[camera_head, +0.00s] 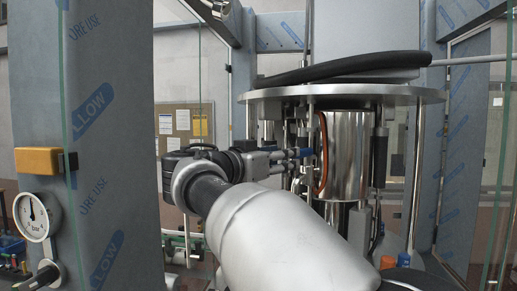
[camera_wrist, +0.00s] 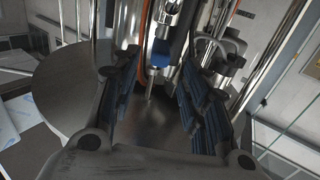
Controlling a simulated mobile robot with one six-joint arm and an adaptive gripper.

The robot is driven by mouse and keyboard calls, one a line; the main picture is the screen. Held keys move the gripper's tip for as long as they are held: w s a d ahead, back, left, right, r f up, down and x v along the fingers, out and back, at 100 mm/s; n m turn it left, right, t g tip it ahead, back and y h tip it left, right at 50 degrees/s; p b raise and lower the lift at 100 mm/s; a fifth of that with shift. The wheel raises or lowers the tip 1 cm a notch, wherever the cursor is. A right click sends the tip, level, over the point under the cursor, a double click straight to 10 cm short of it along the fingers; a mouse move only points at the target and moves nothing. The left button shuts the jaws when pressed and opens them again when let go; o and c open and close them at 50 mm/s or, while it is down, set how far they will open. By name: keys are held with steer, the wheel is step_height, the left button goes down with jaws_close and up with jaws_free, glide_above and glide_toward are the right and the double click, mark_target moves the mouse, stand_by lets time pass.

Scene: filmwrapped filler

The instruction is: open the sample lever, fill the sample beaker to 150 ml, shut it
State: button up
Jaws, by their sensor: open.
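My gripper (camera_wrist: 158,76) is open, its two blue-padded fingers spread at left and right in the wrist view. Between and beyond the fingertips is a small blue part (camera_wrist: 161,52) on a shiny metal fitting; it may be the sample lever, but I cannot tell for sure. A thin metal spout or pin (camera_wrist: 150,86) points down below it. Nothing is held between the pads. In the head view my gripper (camera_head: 290,155) reaches to the left side of the steel filler vessel (camera_head: 345,160), with my arm hiding much of the area below. I cannot make out the sample beaker in either view.
A round steel plate (camera_head: 345,92) caps the vessel, with a black hose (camera_head: 345,67) above it. Steel posts and black rods stand close around it. A pressure gauge (camera_head: 37,216) and film-wrapped column (camera_head: 85,150) stand at left. Glass panes edge the space.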

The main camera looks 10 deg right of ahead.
mark_target(302, 153)
steer(key=p+x, duration=0.3)
steer(key=x, duration=0.6)
steer(key=shift+w, duration=0.1)
steer(key=shift+c, duration=0.3)
jaws_close()
